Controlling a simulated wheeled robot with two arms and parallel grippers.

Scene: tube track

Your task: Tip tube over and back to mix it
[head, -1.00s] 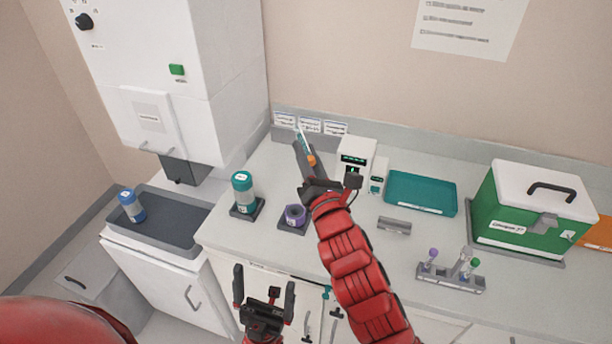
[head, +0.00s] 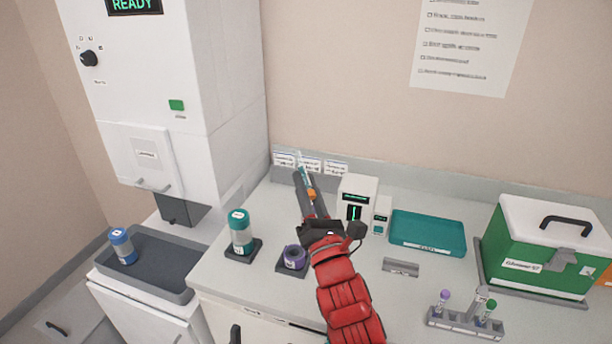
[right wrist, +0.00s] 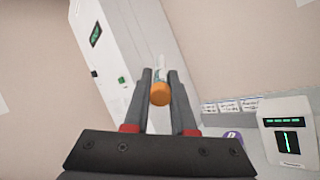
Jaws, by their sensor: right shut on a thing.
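The tube shows a clear body (head: 302,169) and an orange cap (head: 311,194). My right gripper (head: 307,188) is shut on it, held up in front of the wall labels. In the head view the cap lies lower in the picture than the clear end, which points up and slightly left. In the right wrist view the orange cap (right wrist: 160,94) faces the camera between the fingers, with the clear body beyond it. The liquid inside is too small to make out.
A tall white machine (head: 180,110) stands at the left.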

